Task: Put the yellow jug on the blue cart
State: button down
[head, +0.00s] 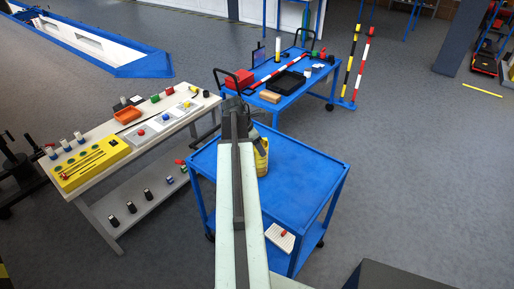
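The yellow jug (262,160) shows just right of my arm, over the left part of a near blue wheeled table (305,165). My arm hides its left side. I cannot tell whether it rests on the tabletop or hangs just above it. My gripper (256,136) is at the jug's top, mostly hidden by my wrist, so its fingers do not show clearly. A second blue wheeled table with black push handles, which looks like the blue cart (318,72), stands farther back. The jug is apart from it.
The far cart carries a red box (239,80), a black tray (284,83) and a cardboard-coloured block (270,96). A long bench (150,137) with several small parts stands left. Striped posts (353,65) rise right of the cart. Open floor (420,150) lies right.

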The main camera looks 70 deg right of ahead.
jog(key=shift+c, duration=1.8)
grip_release()
jog(key=shift+s, duration=0.1)
jog(key=p+v, duration=1.1)
jog(key=v, duration=0.1)
jog(key=shift+r, duration=0.1)
